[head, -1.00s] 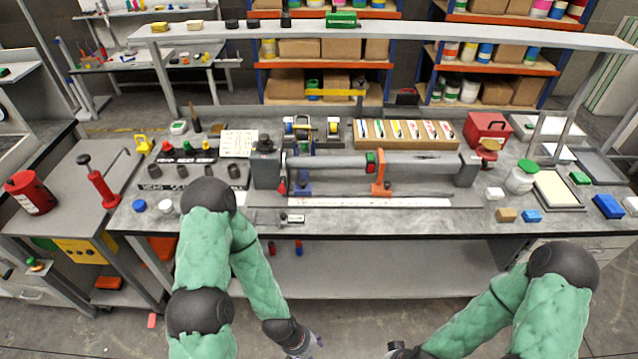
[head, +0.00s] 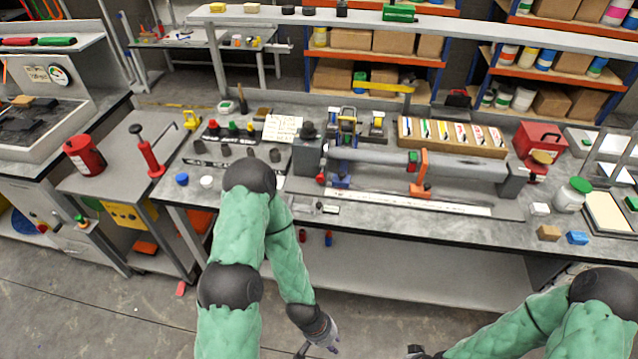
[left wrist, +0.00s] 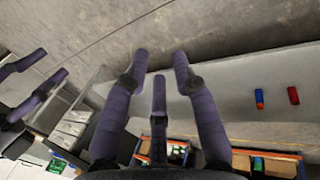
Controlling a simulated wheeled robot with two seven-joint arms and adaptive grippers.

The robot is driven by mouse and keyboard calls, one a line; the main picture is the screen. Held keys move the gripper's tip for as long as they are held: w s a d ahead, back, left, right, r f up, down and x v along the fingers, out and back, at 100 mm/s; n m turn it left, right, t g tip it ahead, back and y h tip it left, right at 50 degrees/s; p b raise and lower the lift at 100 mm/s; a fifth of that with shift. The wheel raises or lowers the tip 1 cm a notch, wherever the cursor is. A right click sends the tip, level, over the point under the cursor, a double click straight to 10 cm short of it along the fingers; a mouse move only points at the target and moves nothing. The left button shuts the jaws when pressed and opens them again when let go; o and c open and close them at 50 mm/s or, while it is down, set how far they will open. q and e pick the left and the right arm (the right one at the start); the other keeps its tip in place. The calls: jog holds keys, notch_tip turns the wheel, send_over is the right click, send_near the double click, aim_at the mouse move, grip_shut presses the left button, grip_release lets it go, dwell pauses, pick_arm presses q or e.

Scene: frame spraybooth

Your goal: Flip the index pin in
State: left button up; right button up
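A tube fixture lies along the bench: a grey tube (head: 440,165) between a dark grey headstock (head: 307,155) and a right end block, with an orange clamp (head: 421,172) on it. A small red part (head: 320,178) shows at the foot of the headstock. I cannot tell which part is the index pin. My left gripper (head: 322,343) is low in front of the bench; in the left wrist view its fingers (left wrist: 160,62) are spread and empty. My right gripper (head: 416,352) is cut by the bottom edge; its spread fingers show at the left of the left wrist view.
A scale strip (head: 420,201) lies along the bench front. Several colored knobs stand left of the headstock, a box of cards (head: 452,137) behind the tube. A red and a blue cylinder (head: 328,238) lie on the lower shelf.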

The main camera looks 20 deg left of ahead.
aim_at(321, 177)
pick_arm(q)
jog(key=w+a+m+t, duration=0.1)
jog(key=w, duration=0.1)
jog(key=w+a+r+m+t, duration=0.1)
jog(key=w, duration=0.2)
jog(key=w+a+r+m+t+y+b, duration=0.1)
jog(key=w+m+t, duration=0.1)
jog(key=w, duration=0.1)
jog(key=shift+a+r, duration=0.25)
grip_shut()
jog(key=w+a+r+m+t+y+b, duration=0.1)
jog(key=w+a+r+m+t+y, duration=0.1)
jog(key=w+a+r+m+t, duration=0.2)
jog(key=w+a+r+m+t+y, duration=0.2)
jog(key=w+a+r+m+t, duration=0.2)
jog(key=r, duration=0.6)
jog(key=w+a+r+m+t+y+b, duration=0.1)
jog(key=w+a+r+m+t, duration=0.3)
jog(key=r, duration=0.4)
jog(key=shift+a+m+t+y+b, duration=0.35)
jog(key=shift+a+m+t+y, duration=0.15)
jog(key=shift+m, duration=0.6)
jog(key=shift+r, duration=0.1)
jog(key=w, duration=0.4)
jog(key=w+a+b, duration=0.1)
jog(key=w, duration=0.4)
jog(key=w+a+b, duration=0.1)
jog(key=w, duration=0.4)
jog(key=shift+a+f, duration=0.2)
jog(key=shift+a, duration=0.05)
